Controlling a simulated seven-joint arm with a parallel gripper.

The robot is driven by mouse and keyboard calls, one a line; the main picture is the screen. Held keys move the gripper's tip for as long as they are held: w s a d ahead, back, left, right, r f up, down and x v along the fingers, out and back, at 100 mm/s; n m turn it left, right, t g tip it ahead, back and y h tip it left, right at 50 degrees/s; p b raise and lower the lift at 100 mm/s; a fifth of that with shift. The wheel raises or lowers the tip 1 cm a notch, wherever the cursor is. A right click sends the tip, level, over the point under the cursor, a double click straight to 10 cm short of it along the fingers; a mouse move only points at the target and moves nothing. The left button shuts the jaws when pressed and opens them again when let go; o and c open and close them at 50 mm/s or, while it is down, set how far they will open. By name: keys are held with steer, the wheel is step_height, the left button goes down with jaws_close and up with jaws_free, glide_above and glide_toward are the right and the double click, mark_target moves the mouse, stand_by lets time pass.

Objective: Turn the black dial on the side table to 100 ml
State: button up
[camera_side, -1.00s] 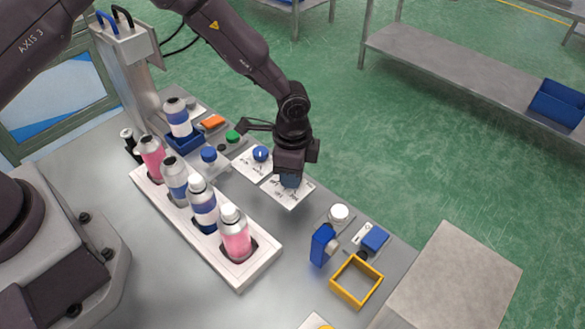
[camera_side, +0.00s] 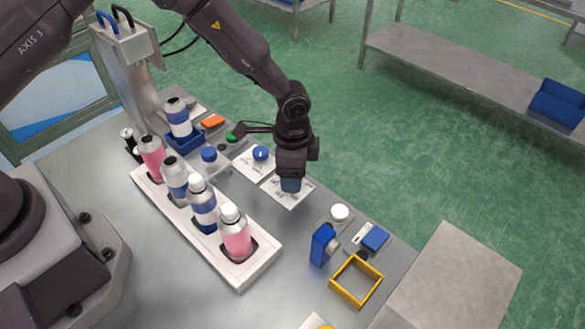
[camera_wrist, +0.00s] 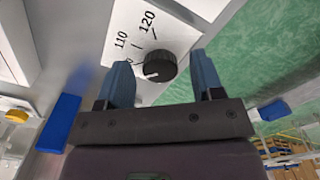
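The black dial (camera_wrist: 160,66) sits on a white scale plate (camera_wrist: 122,22) in the wrist view. The plate shows 110 and 120, and another number is partly hidden beside the left finger. A pale mark on the dial's lower left edge points toward that hidden number. My gripper (camera_wrist: 162,60) is open, with its blue fingers on either side of the dial; I cannot tell whether they touch it. In the side view my gripper (camera_side: 291,185) points down over the white plate (camera_side: 288,202) and hides the dial.
A second plate with a blue knob (camera_side: 260,153) lies just left of my gripper. A white rack (camera_side: 245,275) with several cans stands nearer the camera. A white round cap (camera_side: 339,212), a blue block (camera_side: 322,245) and a yellow frame (camera_side: 357,281) are to the right.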

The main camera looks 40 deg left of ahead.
step_height(320, 180, up, 13)
stand_by(0.7)
steer(key=s+a+r+n+t, duration=0.2)
steer(key=s+a+r+n, duration=0.3)
steer(key=s+r, duration=0.5)
steer(key=s+a+r+n+t, duration=0.3)
steer(key=s+a+r+n, duration=0.2)
steer(key=s+a+r, duration=0.5)
steer(key=s, duration=0.3)
steer(key=shift+s+r+t, duration=0.2)
steer(key=shift+r+t, duration=0.1)
